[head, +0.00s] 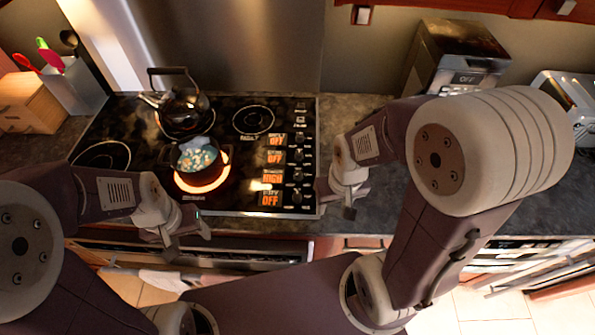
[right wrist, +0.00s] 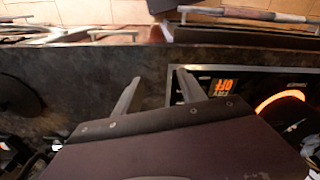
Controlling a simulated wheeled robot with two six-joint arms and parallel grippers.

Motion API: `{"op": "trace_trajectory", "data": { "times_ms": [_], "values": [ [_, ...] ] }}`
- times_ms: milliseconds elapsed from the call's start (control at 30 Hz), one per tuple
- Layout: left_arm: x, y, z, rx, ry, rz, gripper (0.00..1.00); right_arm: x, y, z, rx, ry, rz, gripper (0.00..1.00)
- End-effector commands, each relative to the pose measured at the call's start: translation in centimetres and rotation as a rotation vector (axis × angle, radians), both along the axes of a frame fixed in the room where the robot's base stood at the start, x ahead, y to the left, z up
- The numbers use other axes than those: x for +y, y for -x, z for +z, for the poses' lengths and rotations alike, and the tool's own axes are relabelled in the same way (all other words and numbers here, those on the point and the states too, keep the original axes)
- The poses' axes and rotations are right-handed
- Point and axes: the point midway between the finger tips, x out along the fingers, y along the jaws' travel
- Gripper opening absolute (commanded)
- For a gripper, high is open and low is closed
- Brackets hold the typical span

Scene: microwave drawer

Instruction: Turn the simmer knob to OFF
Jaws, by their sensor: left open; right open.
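The black cooktop (head: 240,190) has a column of knobs along its right edge, beside lit labels. From back to front the labels read OFF, OFF, HIGH (head: 272,177) and OFF (head: 270,199); the smaller name lines are too small to read surely. The knob beside HIGH (head: 297,176) is small and dark. My right gripper (head: 337,200) is open and empty just right of the front knobs, over the counter edge. In the right wrist view its fingers (right wrist: 158,88) are apart, left of an upside-down OFF label (right wrist: 222,87). My left gripper (head: 188,243) is open and empty at the cooktop's front edge.
A pot with food (head: 196,158) sits on a glowing burner (head: 202,184). A dark kettle (head: 180,107) stands behind it. A dark box-shaped appliance (head: 455,60) and a toaster-like appliance (head: 565,95) stand at the right. The counter (head: 350,115) between is clear.

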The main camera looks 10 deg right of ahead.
Motion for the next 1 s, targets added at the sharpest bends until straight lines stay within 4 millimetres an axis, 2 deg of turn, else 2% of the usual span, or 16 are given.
{"op": "trace_trajectory", "data": {
  "times_ms": [233, 300, 367, 500, 600, 700, 800, 867, 933, 1000],
  "values": [
    [0.0, 0.0, 0.0, 0.000, 0.000, 0.000, 0.61, 0.0, 0.1, 0.0, 0.007, -0.005, -0.051, 0.48],
    [0.0, 0.0, 0.0, 0.000, 0.000, 0.000, 0.61, 0.2, 0.9, 0.0, 0.045, -0.021, -0.169, 0.48],
    [0.0, 0.0, 0.0, 0.000, 0.000, 0.000, 0.61, 0.7, 0.2, 0.9, 0.062, -0.052, -0.334, 0.48],
    [0.0, 0.0, -0.3, 0.000, 0.000, 0.000, 0.61, 2.8, -5.0, 3.4, 0.136, -0.178, -0.827, 0.48],
    [0.0, 0.0, -0.8, 0.000, 0.000, 0.000, 0.61, 3.7, -9.6, 4.3, 0.227, -0.268, -1.144, 0.48],
    [0.0, 0.0, -1.3, 0.000, 0.000, 0.000, 0.61, 3.8, -14.2, 4.3, 0.318, -0.348, -1.377, 0.48],
    [0.0, 0.0, -1.7, 0.000, 0.000, 0.000, 0.61, 2.5, -17.8, 2.7, 0.362, -0.400, -1.472, 0.48],
    [0.0, 0.0, -1.8, 0.000, 0.000, 0.000, 0.61, 1.5, -18.6, 1.4, 0.371, -0.401, -1.498, 0.48],
    [0.0, 0.0, -1.9, 0.000, 0.000, 0.000, 0.61, 0.9, -18.2, 0.0, 0.397, -0.384, -1.520, 0.48],
    [0.0, 0.0, -1.9, 0.000, 0.000, 0.000, 0.61, 0.5, -18.1, -0.3, 0.402, -0.382, -1.531, 0.48]
  ]
}}
